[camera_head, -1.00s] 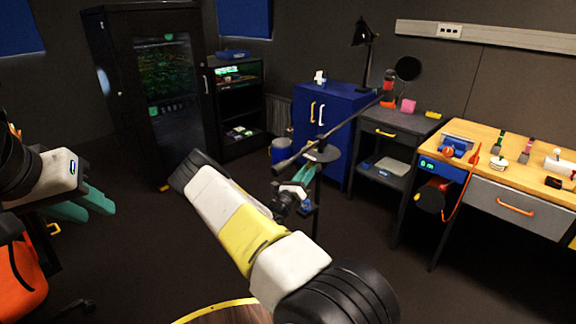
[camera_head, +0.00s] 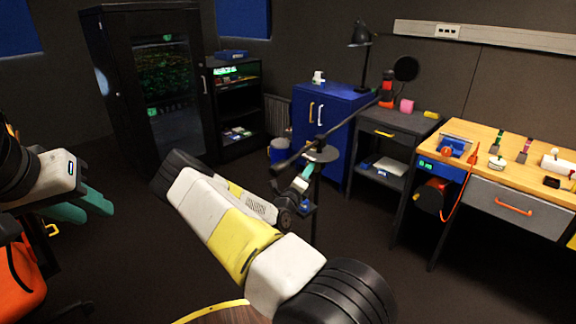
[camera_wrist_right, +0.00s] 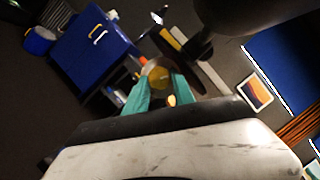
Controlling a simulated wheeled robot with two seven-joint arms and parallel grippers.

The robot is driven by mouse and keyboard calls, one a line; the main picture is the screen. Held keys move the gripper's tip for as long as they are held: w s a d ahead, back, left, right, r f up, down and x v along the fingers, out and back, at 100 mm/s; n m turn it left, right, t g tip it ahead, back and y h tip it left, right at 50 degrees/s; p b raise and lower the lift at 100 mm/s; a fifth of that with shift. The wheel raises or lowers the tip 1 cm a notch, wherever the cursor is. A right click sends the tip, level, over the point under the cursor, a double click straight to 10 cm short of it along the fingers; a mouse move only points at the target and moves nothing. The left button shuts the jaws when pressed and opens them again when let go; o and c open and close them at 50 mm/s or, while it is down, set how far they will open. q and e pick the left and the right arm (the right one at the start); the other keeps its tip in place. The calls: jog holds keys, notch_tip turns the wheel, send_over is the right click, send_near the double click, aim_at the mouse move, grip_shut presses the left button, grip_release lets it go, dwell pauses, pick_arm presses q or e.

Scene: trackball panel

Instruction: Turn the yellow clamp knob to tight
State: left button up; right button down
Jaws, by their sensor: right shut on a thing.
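The yellow clamp knob (camera_wrist_right: 158,76) shows in the right wrist view between the teal fingers of my right gripper (camera_wrist_right: 160,84), which is shut on it. In the head view my right gripper (camera_head: 304,177) is at the stand with the long dark boom (camera_head: 322,139), just below the round dark plate (camera_head: 321,154). The knob is hidden there by my fingers and wrist. How far the knob is turned cannot be read. My left gripper (camera_head: 97,207) is at the left, empty, its teal fingers apart, far from the stand.
A blue cabinet (camera_head: 335,112) stands behind the stand. A dark side table (camera_head: 395,130) and a wooden workbench (camera_head: 520,165) with tools are at the right. An orange chair (camera_head: 22,280) is at the lower left. The floor around the stand looks mostly clear.

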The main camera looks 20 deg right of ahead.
dwell(0.4)
jog(key=c, duration=1.1)
grip_release()
jog(key=shift+o, duration=0.2)
